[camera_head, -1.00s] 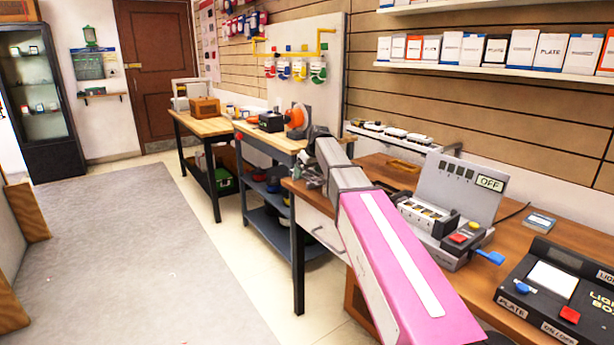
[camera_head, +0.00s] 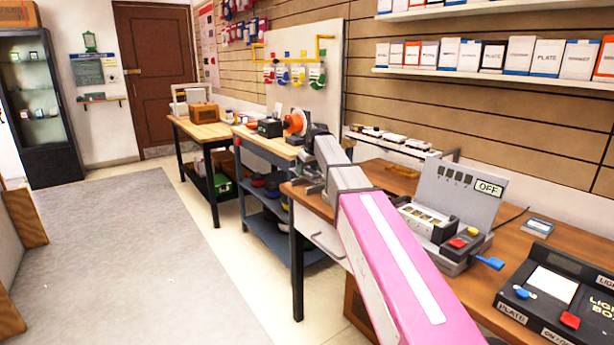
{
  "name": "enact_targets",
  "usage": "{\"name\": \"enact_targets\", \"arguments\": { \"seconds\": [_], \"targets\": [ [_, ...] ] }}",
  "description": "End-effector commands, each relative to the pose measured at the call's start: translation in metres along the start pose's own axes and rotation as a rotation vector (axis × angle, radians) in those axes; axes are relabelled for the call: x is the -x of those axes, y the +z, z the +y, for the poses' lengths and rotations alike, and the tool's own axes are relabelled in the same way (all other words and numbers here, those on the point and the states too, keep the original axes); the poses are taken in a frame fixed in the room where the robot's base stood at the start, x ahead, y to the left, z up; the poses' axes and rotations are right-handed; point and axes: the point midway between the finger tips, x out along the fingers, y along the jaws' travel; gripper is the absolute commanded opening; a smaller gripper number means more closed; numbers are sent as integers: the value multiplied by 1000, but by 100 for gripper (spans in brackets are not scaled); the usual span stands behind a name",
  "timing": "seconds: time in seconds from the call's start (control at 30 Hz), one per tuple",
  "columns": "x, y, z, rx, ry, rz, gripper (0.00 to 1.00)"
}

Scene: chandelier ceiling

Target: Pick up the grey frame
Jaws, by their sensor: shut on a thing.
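My arm reaches from the bottom right, with a pink link and grey wrist, to the left end of the brown worktable. My gripper (camera_head: 313,180) is small and partly hidden behind my own wrist. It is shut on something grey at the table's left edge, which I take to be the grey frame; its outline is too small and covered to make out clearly.
The brown worktable (camera_head: 522,237) holds a grey device with an "OFF" panel (camera_head: 463,190) and a black light box (camera_head: 555,290). A tan flat piece (camera_head: 403,171) lies farther back. A blue-grey bench (camera_head: 262,147) stands beyond. The carpet (camera_head: 120,250) is clear.

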Motion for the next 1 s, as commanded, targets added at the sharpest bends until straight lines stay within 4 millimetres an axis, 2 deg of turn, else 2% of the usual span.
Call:
{"name": "enact_targets", "arguments": {
  "seconds": [0.07, 0.3, 0.5, 0.7, 1.0],
  "targets": [
    [15, -6, -5, 2, 0, 2, 42],
    [45, -16, -62, 3, 0, 2, 42],
    [64, -22, -95, 1, 1, 1, 42],
    [74, -27, -113, 0, 0, 0, 42],
    [76, -28, -117, -1, 0, 0, 42]
  ]
}}
